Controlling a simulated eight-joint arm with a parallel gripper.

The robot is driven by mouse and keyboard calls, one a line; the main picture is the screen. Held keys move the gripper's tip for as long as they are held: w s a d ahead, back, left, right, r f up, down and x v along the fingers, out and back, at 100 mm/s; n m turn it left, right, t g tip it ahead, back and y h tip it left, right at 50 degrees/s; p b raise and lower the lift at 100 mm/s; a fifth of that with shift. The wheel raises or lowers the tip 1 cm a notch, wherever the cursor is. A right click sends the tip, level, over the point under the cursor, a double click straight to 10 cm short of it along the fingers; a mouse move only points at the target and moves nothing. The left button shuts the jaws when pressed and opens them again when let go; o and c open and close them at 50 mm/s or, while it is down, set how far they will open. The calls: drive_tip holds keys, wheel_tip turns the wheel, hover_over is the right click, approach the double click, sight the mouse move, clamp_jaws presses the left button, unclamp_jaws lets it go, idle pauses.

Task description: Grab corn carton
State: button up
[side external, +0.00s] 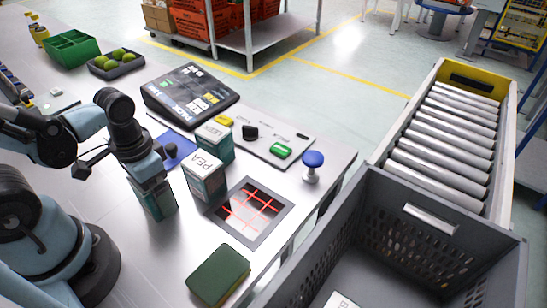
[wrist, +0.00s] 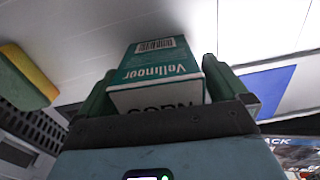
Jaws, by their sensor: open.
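The corn carton (wrist: 160,75) is white and teal, with "CORN" and "Vellinoor" printed on it. In the wrist view it stands between the two dark green fingers of my gripper (wrist: 158,82). The fingers are open, one on each side of it; whether either touches it I cannot tell. In the side view my gripper (side external: 152,188) points down over the carton (side external: 160,206), which is upright on the table with its top hidden by the gripper. A similar carton marked "PEA" (side external: 204,182) stands just to its right, and another (side external: 214,146) stands behind that.
A scanner window with red lines (side external: 262,203) lies right of the cartons. A green sponge (side external: 218,275) lies at the table's front. A grey crate (side external: 405,200) stands at the right, before a roller conveyor (side external: 450,130). A register screen (side external: 190,92) stands behind; a blue-topped knob (side external: 313,160) is near the edge.

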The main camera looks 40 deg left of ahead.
drive_tip(key=c, duration=1.2)
drive_tip(key=shift+r, duration=0.25)
